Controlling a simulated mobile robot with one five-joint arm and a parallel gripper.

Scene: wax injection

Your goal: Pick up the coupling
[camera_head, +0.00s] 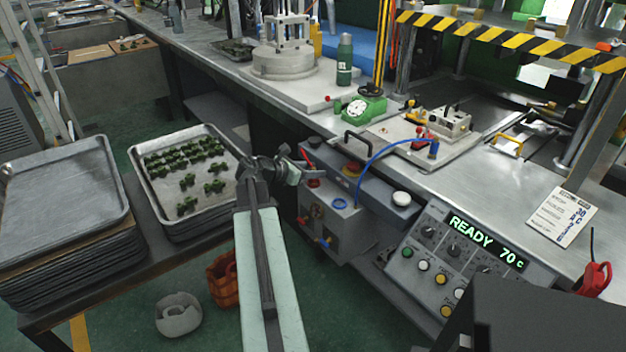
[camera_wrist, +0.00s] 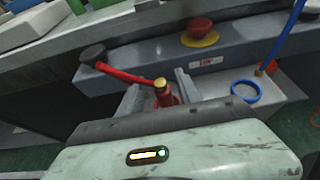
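My gripper (camera_head: 289,170) is at the left end of a grey machine box. In the wrist view its two grey fingers (camera_wrist: 157,98) stand apart, one on each side of a red fitting (camera_wrist: 167,99) with a brass top. The gripper looks open; contact with the fitting cannot be made out. A red lever (camera_wrist: 128,74) with a black knob runs left from the fitting. A blue hose (camera_head: 371,163) ends at a small brass and red end piece (camera_wrist: 262,69) on the box, right of the gripper. I cannot tell for certain which fitting is the coupling.
The machine box (camera_head: 345,222) carries a blue ring (camera_wrist: 244,91) and a red button (camera_wrist: 200,27) on a yellow collar. A control panel (camera_head: 425,262) stands right. A tray (camera_head: 151,198) of green parts lies left. An orange basket (camera_head: 223,282) is on the floor.

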